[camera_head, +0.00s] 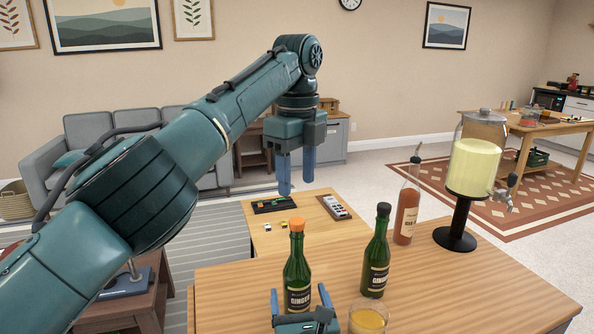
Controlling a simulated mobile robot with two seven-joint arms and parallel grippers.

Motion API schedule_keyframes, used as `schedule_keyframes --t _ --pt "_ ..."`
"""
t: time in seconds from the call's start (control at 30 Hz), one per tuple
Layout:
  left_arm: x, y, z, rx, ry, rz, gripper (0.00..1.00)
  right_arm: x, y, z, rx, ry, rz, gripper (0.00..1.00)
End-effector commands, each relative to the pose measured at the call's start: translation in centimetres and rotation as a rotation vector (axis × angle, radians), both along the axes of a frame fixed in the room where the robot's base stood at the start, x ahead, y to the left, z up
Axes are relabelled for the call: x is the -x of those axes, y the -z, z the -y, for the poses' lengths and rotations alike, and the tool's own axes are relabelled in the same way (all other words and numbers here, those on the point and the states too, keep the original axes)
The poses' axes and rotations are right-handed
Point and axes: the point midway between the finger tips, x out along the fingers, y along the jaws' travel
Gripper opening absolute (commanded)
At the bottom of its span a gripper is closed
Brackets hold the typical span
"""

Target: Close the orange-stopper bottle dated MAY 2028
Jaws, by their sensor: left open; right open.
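A green glass bottle (297,273) with a "GINGER" label stands upright on the wooden table. An orange stopper (297,224) sits at the top of its neck; I cannot tell how tightly. No date on it is readable. A similar green bottle (376,256) with a black top stands to its right. My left gripper (297,188) is open and empty, pointing down above and behind the orange stopper. My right gripper (299,298) is open at the bottom edge, its fingers either side of the orange-stopper bottle's lower part in the picture; contact cannot be told.
A glass of orange drink (367,317) stands right of my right gripper. A pink-red bottle with a pourer (407,205) and a drink dispenser (474,165) stand farther back. The table's right side (480,285) is clear. A lower table (290,238) with small items lies behind.

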Motion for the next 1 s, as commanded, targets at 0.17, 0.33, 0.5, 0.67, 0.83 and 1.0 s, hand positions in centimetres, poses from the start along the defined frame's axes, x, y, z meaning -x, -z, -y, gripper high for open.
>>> schedule_keyframes --t 0.17,0.33,0.5,0.67,0.83,1.0 --pt "0.0 -0.3 0.0 0.000 0.000 0.000 0.51 4.3 0.1 0.7 0.002 -0.001 -0.004 0.79" --pt "0.0 -0.3 0.0 0.000 0.000 0.000 0.51 7.6 0.1 1.2 0.000 -0.001 -0.002 0.79" --pt "0.0 -0.3 0.0 0.000 0.000 0.000 0.51 9.5 0.1 1.5 0.000 0.000 -0.002 0.79" --pt "0.0 -0.3 0.0 0.000 0.000 0.000 0.51 10.1 0.0 1.6 0.001 0.000 -0.001 0.79" --pt "0.0 -0.3 0.0 0.000 0.000 0.000 0.51 10.1 0.0 1.6 0.001 0.000 -0.001 0.79" --pt "0.0 -0.3 0.0 0.000 0.000 0.000 0.51 10.1 0.0 1.6 0.001 0.000 -0.001 0.79"
